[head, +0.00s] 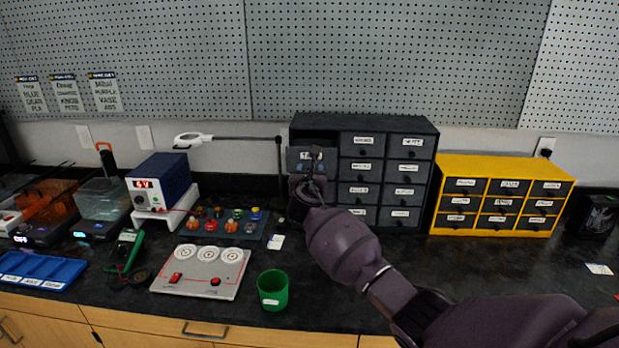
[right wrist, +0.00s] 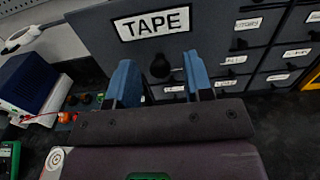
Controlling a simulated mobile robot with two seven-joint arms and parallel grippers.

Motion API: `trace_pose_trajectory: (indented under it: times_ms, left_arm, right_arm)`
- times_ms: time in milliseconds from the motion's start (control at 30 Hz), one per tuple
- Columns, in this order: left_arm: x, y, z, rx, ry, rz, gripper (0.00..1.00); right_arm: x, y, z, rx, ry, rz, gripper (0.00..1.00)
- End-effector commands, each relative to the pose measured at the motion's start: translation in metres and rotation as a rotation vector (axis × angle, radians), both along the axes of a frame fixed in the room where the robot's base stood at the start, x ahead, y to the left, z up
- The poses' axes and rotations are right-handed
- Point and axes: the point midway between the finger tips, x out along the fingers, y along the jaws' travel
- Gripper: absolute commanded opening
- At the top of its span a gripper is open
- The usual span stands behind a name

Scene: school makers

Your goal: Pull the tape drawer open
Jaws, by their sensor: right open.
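The tape drawer (head: 305,155) is at the top left of a dark grey cabinet (head: 370,123). Its front stands out from the cabinet, with a dark gap showing above it, so it looks partly open. In the right wrist view its front bears a white TAPE label (right wrist: 152,23) and a round black knob (right wrist: 160,66). My right gripper (head: 312,185) is at the drawer front in the head view. Its blue fingers (right wrist: 158,63) are open, one on each side of the knob and apart from it. My left gripper is in neither view.
Other labelled drawers (head: 362,166) to the right are closed. A yellow drawer unit (head: 500,165) stands further right. A green cup (head: 272,290), a white panel with dials (head: 200,285) and a blue power supply (head: 160,180) are on the dark bench to the left.

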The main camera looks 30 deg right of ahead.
Motion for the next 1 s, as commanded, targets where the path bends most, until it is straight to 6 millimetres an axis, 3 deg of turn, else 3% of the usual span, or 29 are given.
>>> trace_pose_trajectory:
  times_ms: [167, 700, 1000]
  left_arm:
    - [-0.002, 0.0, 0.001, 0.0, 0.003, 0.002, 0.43]
    - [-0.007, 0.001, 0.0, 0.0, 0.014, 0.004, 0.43]
    - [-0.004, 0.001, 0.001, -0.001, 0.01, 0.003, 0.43]
  right_arm:
    - [-0.012, 0.008, -0.001, 0.001, 0.001, 0.001, 0.47]
    - [-0.081, 0.05, -0.001, 0.001, 0.002, 0.001, 0.47]
    - [-0.091, 0.056, -0.001, 0.001, 0.001, 0.0, 0.47]
